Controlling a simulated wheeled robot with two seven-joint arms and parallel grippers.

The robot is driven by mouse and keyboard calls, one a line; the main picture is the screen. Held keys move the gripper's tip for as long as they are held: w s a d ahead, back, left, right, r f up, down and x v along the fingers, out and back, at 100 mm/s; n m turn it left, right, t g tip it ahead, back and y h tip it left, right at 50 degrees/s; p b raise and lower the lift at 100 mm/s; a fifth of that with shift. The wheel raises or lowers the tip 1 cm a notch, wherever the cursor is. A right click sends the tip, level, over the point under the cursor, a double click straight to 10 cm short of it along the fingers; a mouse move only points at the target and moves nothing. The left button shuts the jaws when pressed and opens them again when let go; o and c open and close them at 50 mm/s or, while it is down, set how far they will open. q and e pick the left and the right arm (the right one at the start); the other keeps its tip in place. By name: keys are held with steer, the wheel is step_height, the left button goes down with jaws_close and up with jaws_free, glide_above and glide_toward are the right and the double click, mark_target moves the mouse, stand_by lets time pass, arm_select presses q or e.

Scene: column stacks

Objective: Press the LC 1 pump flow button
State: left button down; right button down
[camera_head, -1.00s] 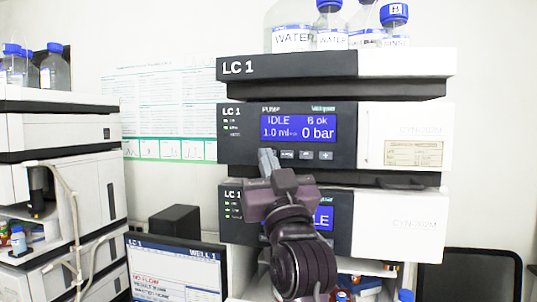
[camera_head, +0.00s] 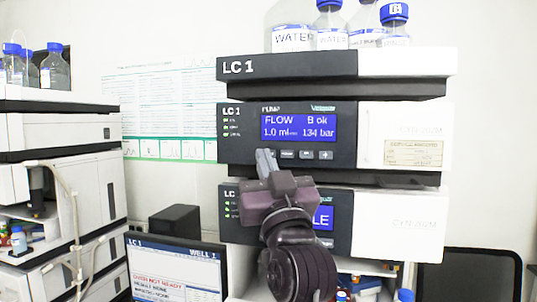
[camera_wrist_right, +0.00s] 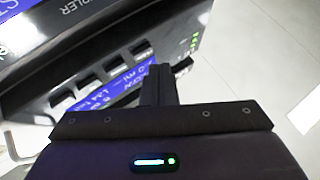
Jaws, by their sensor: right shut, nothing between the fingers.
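The LC 1 pump module (camera_head: 235,145) is the second unit of the middle stack. Its blue display (camera_head: 298,128) reads FLOW, 1.0 ml, B ok, 134 bar. A row of small buttons (camera_head: 306,155) runs under the display. My right gripper (camera_head: 265,160) is shut and empty, its fingertips at the left end of this row, covering the leftmost button. I cannot tell whether they touch it. In the right wrist view the shut fingers (camera_wrist_right: 160,82) point at the dark panel beside the button row (camera_wrist_right: 115,61). My left gripper is out of view.
Another LC 1 module (camera_head: 340,222) sits just below, partly behind my right arm. Capped bottles (camera_head: 330,28) stand on top of the stack. A monitor (camera_head: 175,268) stands at lower left, and another instrument stack (camera_head: 75,190) at far left.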

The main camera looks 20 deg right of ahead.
steer(key=s+a, duration=0.2)
steer(key=s, duration=0.2)
steer(key=shift+s+a, duration=0.1)
steer(key=shift+a, duration=0.3)
stand_by(0.8)
